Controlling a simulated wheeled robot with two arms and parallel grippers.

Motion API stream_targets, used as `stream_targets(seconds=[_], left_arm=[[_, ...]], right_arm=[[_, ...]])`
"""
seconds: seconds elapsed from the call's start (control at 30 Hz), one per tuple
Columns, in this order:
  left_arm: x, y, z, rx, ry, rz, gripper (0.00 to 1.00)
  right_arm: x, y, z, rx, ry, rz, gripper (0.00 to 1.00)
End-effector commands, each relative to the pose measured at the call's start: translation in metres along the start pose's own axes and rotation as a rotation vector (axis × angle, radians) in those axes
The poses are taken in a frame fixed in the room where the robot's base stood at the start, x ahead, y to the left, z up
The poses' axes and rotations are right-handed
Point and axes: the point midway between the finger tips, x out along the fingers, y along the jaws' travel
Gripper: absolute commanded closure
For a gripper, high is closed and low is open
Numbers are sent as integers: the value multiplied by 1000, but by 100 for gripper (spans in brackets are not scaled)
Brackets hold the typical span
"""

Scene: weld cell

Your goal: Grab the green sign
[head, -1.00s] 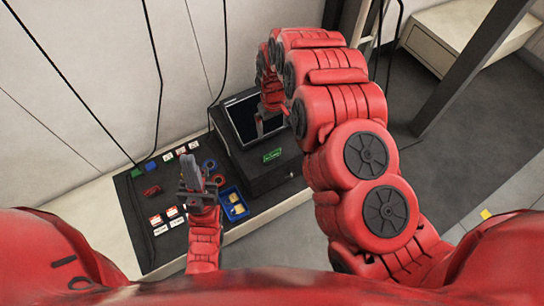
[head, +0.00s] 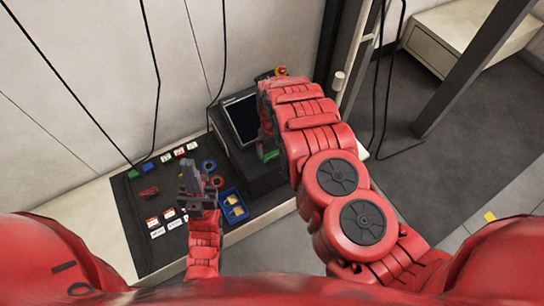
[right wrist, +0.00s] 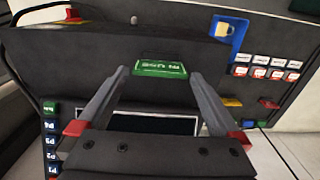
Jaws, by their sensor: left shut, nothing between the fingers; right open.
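The green sign (right wrist: 158,68) is a small bright green plate with white lettering on the dark box. In the right wrist view it lies between the tips of my right gripper (right wrist: 160,74), which is open with one finger to either side. I cannot tell whether the fingers touch it. My left gripper (head: 190,172) is shut and empty, above the dark mat left of the box.
A monitor screen (head: 242,120) is set in the dark box (head: 262,180). Several labels, a red item (head: 148,193) and rings lie on the mat (head: 137,235). Cables hang by the wall; a dark post (head: 470,70) stands right.

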Motion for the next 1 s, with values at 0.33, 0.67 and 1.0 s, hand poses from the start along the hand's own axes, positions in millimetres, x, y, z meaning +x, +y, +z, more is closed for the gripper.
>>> stream_targets(seconds=[0.33,0.67,1.0], left_arm=[[-1,0,0,0,0,0,100],[-2,0,0,0,0,0,100],[-2,0,0,0,0,0,100]], right_arm=[[38,0,-1,-1,-2,3,0],[50,0,-1,0,0,0,0],[50,0,-1,0,-1,0,34]])
